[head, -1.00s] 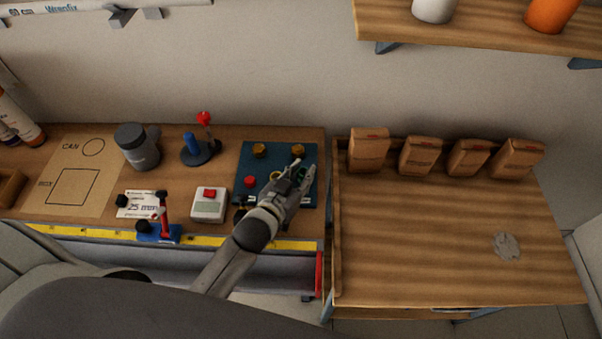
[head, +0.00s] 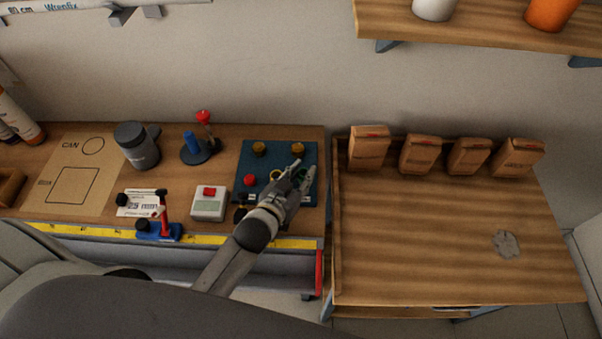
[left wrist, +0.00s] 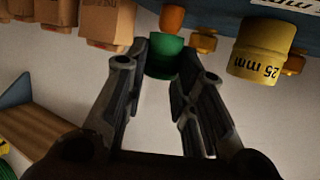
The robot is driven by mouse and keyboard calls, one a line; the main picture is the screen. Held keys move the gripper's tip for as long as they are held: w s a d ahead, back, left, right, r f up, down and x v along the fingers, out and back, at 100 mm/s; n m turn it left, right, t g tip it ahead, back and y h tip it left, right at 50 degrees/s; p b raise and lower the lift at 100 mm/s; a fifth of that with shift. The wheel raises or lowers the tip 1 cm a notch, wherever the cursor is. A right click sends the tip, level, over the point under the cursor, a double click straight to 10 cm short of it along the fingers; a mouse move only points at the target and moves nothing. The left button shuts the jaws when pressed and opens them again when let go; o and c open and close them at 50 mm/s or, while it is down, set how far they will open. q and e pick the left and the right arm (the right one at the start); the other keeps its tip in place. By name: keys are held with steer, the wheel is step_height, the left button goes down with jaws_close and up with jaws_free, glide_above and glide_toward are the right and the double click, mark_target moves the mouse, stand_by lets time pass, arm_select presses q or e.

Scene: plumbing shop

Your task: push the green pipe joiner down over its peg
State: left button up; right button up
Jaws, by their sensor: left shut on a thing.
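The green pipe joiner (left wrist: 165,58) shows between the fingertips of my left gripper (left wrist: 167,62) in the left wrist view. The gripper is shut on it. An orange peg (left wrist: 172,18) shows just beyond the joiner; I cannot tell whether the joiner is around it. In the head view my left gripper (head: 304,172) is over the right side of the dark blue peg board (head: 245,158) and mostly hides the joiner. A yellow joiner marked 25 mm (left wrist: 262,50) stands beside it on the board. My right gripper is not in view.
Brass-coloured knobs (head: 259,149) and a red piece (head: 249,180) are on the board. A grey box with a red button (head: 208,204) stands left of it.

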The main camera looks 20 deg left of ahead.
arm_select(q)
steer(key=shift+f+b, duration=0.4)
steer(key=shift+f, duration=0.3)
steer(key=o, duration=0.8)
step_height(320, 180, up, 10)
steer(key=shift+f, duration=0.1)
stand_by(0.6)
